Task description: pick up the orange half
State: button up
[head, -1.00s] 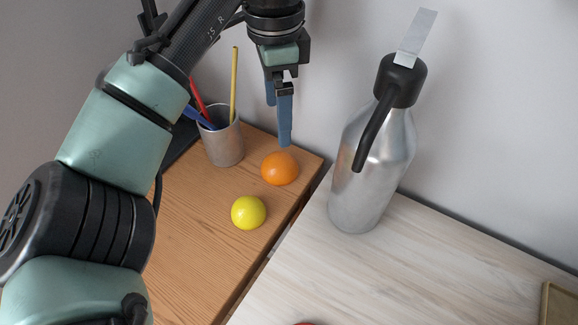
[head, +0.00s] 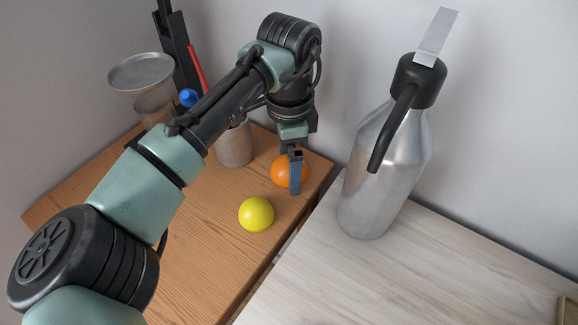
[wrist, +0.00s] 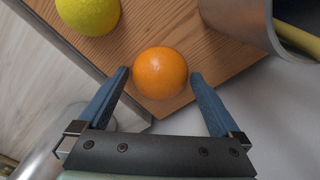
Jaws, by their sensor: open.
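The orange half (head: 281,171) sits on the wooden surface near its far right corner, partly hidden behind a finger in the head view. In the wrist view the orange half (wrist: 160,73) shows as a round orange shape between and just beyond the fingertips. My gripper (head: 295,190) points down in front of it in the head view. In the wrist view my gripper (wrist: 159,73) is open, with one blue finger on each side of the orange half and nothing held. Whether the fingers touch it I cannot tell.
A yellow ball-like fruit (head: 256,214) lies close in front of the orange half. A metal cup (head: 235,148) stands behind to the left. A large silver bottle (head: 376,185) stands on the pale worktop (head: 400,275) to the right. A metal dish (head: 141,72) is at the back left.

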jog(key=shift+r, duration=0.1)
jog(key=c, duration=1.2)
